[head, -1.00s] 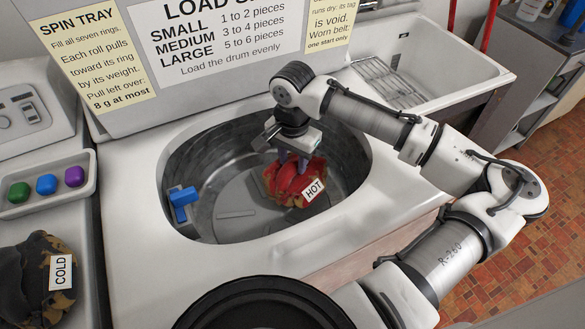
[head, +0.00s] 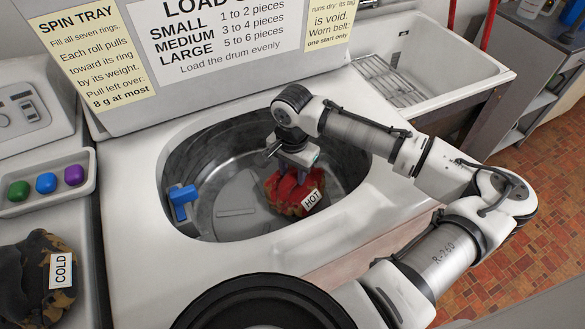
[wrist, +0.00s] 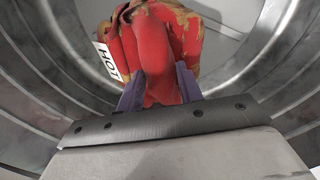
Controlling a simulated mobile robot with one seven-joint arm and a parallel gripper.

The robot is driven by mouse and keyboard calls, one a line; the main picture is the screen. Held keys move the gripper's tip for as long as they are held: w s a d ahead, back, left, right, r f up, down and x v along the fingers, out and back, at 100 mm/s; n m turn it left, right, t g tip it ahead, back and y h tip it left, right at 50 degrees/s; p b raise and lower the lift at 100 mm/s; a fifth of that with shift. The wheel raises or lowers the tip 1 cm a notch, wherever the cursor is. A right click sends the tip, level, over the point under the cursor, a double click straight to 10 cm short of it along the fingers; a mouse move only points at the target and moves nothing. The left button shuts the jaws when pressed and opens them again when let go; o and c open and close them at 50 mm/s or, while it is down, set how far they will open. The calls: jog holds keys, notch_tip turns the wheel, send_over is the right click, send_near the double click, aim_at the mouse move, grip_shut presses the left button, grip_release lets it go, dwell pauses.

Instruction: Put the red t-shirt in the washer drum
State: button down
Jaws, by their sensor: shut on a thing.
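The red t-shirt (head: 287,188) is a crumpled red bundle with tan patches and a white HOT tag (head: 312,200). It is inside the washer drum (head: 225,205), low and right of the middle. My gripper (head: 297,172) reaches down into the drum from above and is shut on the shirt. In the wrist view the purple fingers (wrist: 160,92) pinch a red fold of the shirt (wrist: 163,45), with the drum's grey wall around it. Whether the shirt's underside rests on the drum floor is hard to tell.
A blue block-like part (head: 183,200) sits at the drum's left wall. The sign panel (head: 120,85) stands behind the drum; a white sink (head: 440,60) is at back right.

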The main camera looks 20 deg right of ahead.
jog(key=c, duration=0.9)
grip_release()
jog(key=shift+f, duration=0.1)
notch_tip(320, 180, up, 13)
jog(key=shift+r, duration=0.15)
